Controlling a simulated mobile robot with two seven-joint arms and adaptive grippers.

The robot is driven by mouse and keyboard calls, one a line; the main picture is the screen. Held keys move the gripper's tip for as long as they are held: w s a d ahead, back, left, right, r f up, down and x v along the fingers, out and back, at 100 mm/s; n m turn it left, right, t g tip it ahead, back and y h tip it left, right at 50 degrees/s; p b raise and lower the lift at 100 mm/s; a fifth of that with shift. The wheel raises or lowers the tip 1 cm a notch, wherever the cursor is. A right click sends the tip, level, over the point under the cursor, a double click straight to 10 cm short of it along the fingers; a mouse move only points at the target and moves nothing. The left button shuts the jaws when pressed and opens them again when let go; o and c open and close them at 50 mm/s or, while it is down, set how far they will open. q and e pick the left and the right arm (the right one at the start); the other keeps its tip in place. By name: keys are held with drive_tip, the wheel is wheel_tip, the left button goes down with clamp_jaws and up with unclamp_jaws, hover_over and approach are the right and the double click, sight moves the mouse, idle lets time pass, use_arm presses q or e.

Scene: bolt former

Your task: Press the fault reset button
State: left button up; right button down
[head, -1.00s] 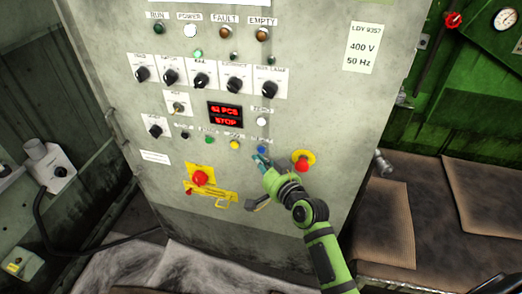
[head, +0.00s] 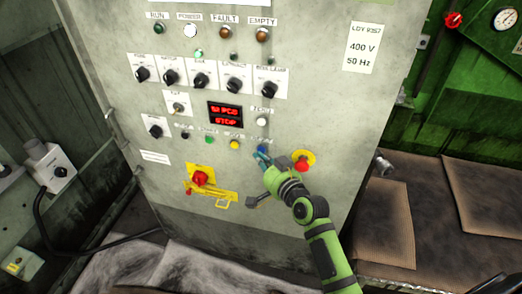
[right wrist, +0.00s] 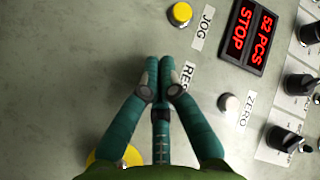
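The blue reset button (head: 262,149) is on the grey control cabinet, at the right end of the lower button row. My right gripper (head: 262,158) is right at it, with the fingertips just below and over its edge; I cannot tell whether they touch it. In the right wrist view my right gripper (right wrist: 164,72) has its fingers together, with nothing between them. They hide the button and part of the label starting "RES" (right wrist: 187,76). The fault lamp (head: 225,34) looks brown and dim. My left gripper is not in view.
A red emergency stop on a yellow base (head: 302,162) is close right of my gripper. The yellow jog button (right wrist: 180,14) and white zero button (right wrist: 229,103) are nearby. A red rotary switch (head: 200,178) is lower left. The display (right wrist: 248,35) reads STOP.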

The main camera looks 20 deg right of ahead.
drive_tip(key=shift+w+d, duration=0.25)
drive_tip(key=shift+w, duration=0.1)
idle(0.5)
drive_tip(key=shift+s+a, duration=0.1)
drive_tip(key=shift+s, duration=0.05)
drive_tip(key=shift+s+a+p, duration=0.35)
drive_tip(key=shift+s+p, duration=0.1)
drive_tip(key=shift+s, duration=0.1)
drive_tip(key=s+a+p, duration=0.1)
drive_tip(key=s, duration=0.1)
drive_tip(key=s+a+p, duration=0.1)
drive_tip(key=s, duration=0.1)
drive_tip(key=shift+a, duration=0.4)
idle(0.8)
